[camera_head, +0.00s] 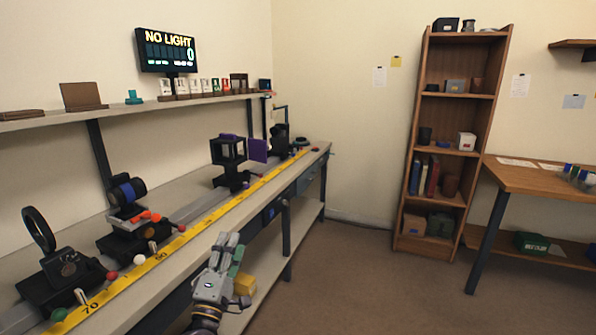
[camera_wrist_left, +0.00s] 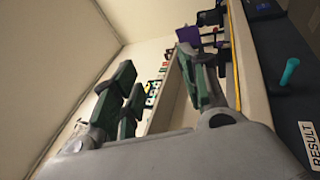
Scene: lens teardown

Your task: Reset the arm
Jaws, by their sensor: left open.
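My left gripper (camera_head: 229,252) shows in the head view at the lower middle, in front of the bench edge. Its grey and green fingers point up and away, and nothing shows between them. In the left wrist view its fingers (camera_wrist_left: 165,95) stand well apart, open and empty. The workbench (camera_head: 262,205) runs along the left wall with a yellow ruler (camera_head: 213,215) along its front. My right gripper is not in either view.
On the bench stand a round lens on a mount (camera_head: 40,230), a black cylinder on a mount (camera_head: 127,191) and a black cage (camera_head: 228,152) beside a purple plate (camera_head: 258,150). A display (camera_head: 166,51) reads "NO LIGHT". A bookshelf (camera_head: 406,190) and desk (camera_head: 520,178) stand right. The floor between is clear.

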